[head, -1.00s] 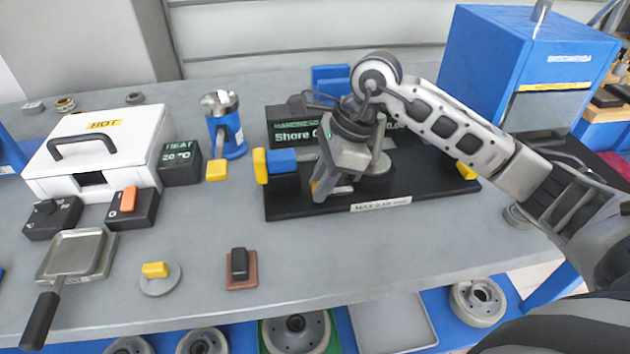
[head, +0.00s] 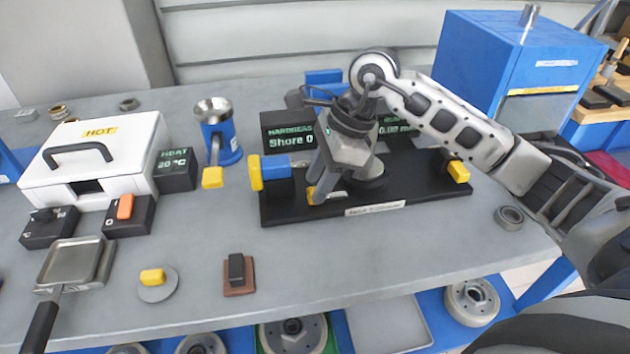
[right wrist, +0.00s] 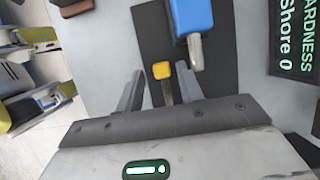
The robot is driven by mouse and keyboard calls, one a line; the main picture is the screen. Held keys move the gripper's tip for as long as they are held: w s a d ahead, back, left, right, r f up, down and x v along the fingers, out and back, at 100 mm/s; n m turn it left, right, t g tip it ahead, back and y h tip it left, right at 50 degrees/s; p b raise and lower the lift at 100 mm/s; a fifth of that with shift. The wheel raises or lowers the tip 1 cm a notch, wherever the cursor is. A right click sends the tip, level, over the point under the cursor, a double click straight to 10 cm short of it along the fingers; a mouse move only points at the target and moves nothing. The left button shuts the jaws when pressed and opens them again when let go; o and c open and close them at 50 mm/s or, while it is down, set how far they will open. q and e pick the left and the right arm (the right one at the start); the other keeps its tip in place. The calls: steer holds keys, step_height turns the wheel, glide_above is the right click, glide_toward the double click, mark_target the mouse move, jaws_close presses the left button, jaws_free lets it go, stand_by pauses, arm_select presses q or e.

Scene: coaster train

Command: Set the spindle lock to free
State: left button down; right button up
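A black base plate (head: 420,192) on the bench carries a blue spindle piece (head: 281,168) with a yellow end (head: 256,173). A small yellow-tipped lever (head: 311,194) stands at the plate's front, by my right gripper (head: 323,195). In the right wrist view the yellow lever tip (right wrist: 161,70) lies between the two fingers of my right gripper (right wrist: 161,77), with gaps on both sides. The gripper is open. The blue piece (right wrist: 190,15) with its metal shaft shows just beyond. Which part is the spindle lock is not legible. My left gripper is out of view.
Dark displays (head: 288,130) stand behind the plate. A blue-and-steel cup device (head: 220,130), white hot box (head: 95,155) and pan (head: 75,262) are to the left. A blue cabinet (head: 515,60) is at back right.

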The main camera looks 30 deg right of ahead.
mark_target(332, 196)
steer(key=p+v, duration=0.2)
steer(key=v, duration=0.4)
